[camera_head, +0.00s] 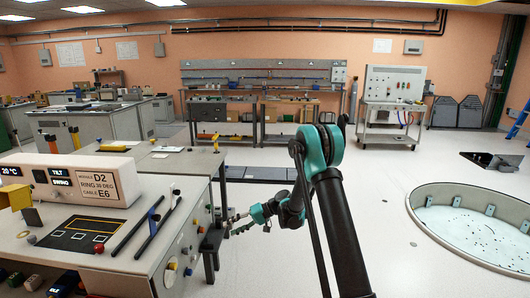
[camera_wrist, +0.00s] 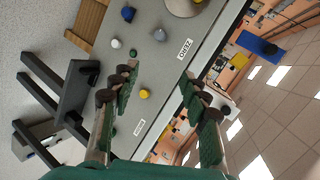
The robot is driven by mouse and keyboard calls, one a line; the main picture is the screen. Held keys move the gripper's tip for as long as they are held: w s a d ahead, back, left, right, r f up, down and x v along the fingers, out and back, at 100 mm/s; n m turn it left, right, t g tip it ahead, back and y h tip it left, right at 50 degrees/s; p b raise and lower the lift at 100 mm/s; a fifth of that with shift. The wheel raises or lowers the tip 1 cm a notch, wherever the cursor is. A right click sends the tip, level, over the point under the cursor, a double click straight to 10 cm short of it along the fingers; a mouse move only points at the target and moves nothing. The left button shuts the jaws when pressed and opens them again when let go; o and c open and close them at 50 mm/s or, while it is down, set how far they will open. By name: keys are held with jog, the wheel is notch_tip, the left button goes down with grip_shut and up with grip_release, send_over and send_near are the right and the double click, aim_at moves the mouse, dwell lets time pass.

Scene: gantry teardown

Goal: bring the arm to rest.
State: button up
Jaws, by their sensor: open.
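My arm (camera_head: 345,235) reaches forward from the lower middle of the head view, then bends down and left. My gripper (camera_head: 232,221) hangs at its end beside the right end of the grey console bench (camera_head: 150,225). In the wrist view my gripper (camera_wrist: 158,84) has its two green-padded fingers spread apart with nothing between them. Beyond the fingers is the bench's side panel (camera_wrist: 170,45), with white, blue and yellow knobs. I cannot tell the exact gap between the fingertips and the panel.
A dark bracket (camera_head: 211,245) stands out from the bench beside my gripper; dark bars (camera_wrist: 60,90) show close by in the wrist view. A round pit (camera_head: 470,225) with a raised rim lies on the right. An open floor hatch (camera_head: 497,161) is behind it. Pale floor between is clear.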

jog(key=s+d+r+m+t+h, duration=0.2)
jog(key=s+d+r+h, duration=0.25)
jog(key=s+d, duration=0.7)
jog(key=s+d+r+m+t+h, duration=0.1)
jog(key=s+d+r+t+h, duration=0.3)
jog(key=s+d, duration=0.7)
jog(key=s+d+f+h, duration=0.2)
jog(key=s+d+h, duration=0.2)
jog(key=s+d, duration=0.5)
jog(key=shift+s+d+f+m, duration=0.2)
jog(key=shift+d+f+m, duration=0.2)
jog(key=shift+d, duration=0.2)
